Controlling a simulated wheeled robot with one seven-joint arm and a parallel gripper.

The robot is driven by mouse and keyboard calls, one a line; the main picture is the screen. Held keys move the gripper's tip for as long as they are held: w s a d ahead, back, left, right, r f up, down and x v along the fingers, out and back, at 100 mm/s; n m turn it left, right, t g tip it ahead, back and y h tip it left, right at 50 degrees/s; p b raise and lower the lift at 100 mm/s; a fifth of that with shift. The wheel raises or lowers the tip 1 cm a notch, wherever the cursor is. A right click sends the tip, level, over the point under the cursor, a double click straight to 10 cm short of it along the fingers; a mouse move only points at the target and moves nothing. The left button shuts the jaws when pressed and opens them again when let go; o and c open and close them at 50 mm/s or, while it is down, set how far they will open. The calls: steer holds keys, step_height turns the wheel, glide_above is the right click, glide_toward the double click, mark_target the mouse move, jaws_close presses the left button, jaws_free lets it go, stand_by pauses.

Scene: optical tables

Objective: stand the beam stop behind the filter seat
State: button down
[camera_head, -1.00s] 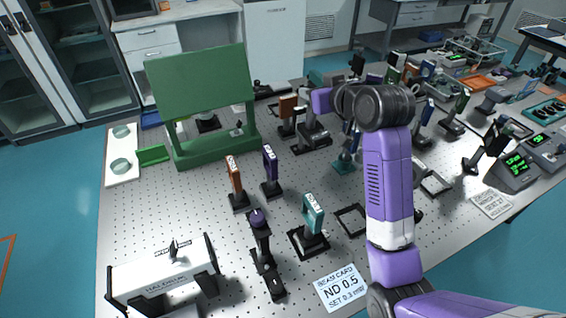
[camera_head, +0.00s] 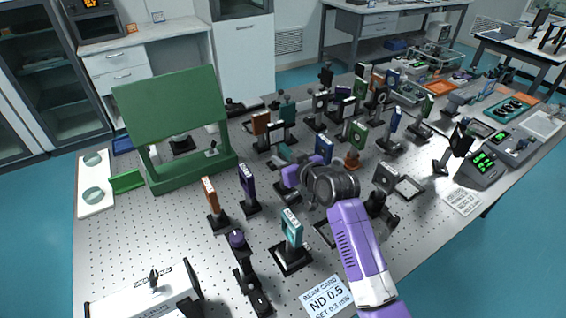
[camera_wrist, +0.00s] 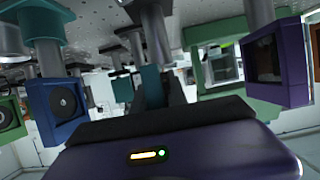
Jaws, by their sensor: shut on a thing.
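My gripper (camera_head: 293,176) is the purple hand at the middle of the table in the head view, pointing left. It is shut on a teal piece (camera_wrist: 150,86), with a silver post beyond it in the wrist view. I take this for the beam stop; its outline in the head view is largely hidden by the hand. A teal plate with a white label (camera_head: 292,228) stands upright on a black base (camera_head: 291,257), nearer the camera. This may be the filter seat, but I cannot tell for sure. The card (camera_head: 327,297) beside it reads ND 0.5.
An orange-brown plate (camera_head: 211,197) and a purple plate (camera_head: 247,185) stand left of my gripper. A black post mount (camera_head: 238,241) stands in front of them. A green panel stand (camera_head: 170,105) is at the back left. Many mounts crowd the right. The left foreground is more open.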

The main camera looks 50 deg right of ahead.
steer(key=shift+f, duration=0.5)
steer(key=shift+f, duration=0.15)
steer(key=c, duration=1.3)
jaws_free()
steer(key=shift+f, duration=0.1)
steer(key=shift+s+r, duration=0.15)
steer(key=shift+r, duration=0.05)
steer(key=b+v, duration=0.1)
steer(key=v, duration=1)
steer(key=shift+s+a, duration=0.15)
steer(key=shift+s, duration=0.2)
